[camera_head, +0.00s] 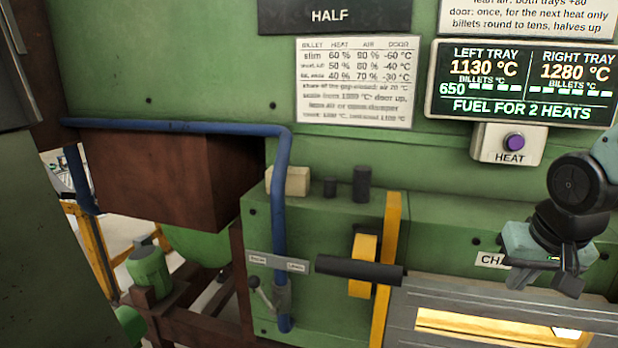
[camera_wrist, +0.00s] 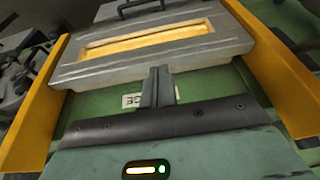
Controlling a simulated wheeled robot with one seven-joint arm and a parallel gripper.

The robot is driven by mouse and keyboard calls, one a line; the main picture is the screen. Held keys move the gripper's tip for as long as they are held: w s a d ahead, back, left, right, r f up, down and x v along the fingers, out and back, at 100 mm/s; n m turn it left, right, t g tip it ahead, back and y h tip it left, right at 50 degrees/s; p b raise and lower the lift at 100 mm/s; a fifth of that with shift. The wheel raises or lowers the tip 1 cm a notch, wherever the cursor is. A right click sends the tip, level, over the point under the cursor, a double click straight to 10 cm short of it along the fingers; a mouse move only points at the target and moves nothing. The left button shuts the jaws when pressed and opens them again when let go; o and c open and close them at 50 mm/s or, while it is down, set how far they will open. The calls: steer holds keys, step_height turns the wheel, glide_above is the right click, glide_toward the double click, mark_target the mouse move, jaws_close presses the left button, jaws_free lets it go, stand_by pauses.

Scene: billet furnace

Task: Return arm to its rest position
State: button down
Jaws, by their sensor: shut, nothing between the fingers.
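My gripper (camera_head: 540,280) is at the right of the head view, at the end of my bent-down wrist. It hangs in front of the green furnace front, over the right end of the grey door frame, and partly hides a white label beginning "CH". In the wrist view the two dark fingers (camera_wrist: 158,88) are together with nothing between them. They point toward the grey door (camera_wrist: 190,58) with its glowing slot and dark handle, and look apart from it. Most of my arm is out of view.
A black lever handle (camera_head: 358,271) sticks out left of the door frame, by a yellow rail (camera_head: 385,270). A blue pipe (camera_head: 280,200) runs down further left. The HEAT button (camera_head: 514,142) and tray display (camera_head: 522,83) are above.

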steer(key=s+a+f+n+g, duration=0.1)
steer(key=s+a+f+n, duration=0.15)
steer(key=s+f, duration=0.25)
steer(key=s+a+f+n+g+b, duration=0.1)
steer(key=s+a+n+b, duration=0.2)
steer(key=s+a, duration=0.3)
steer(key=s+a+f+n+g+y+b, duration=0.1)
steer(key=s+a+n, duration=0.4)
steer(key=a, duration=0.6)
steer(key=shift+s+f+g+b, duration=0.5)
steer(key=shift+s+f+b, duration=0.3)
steer(key=shift+s+b, duration=0.35)
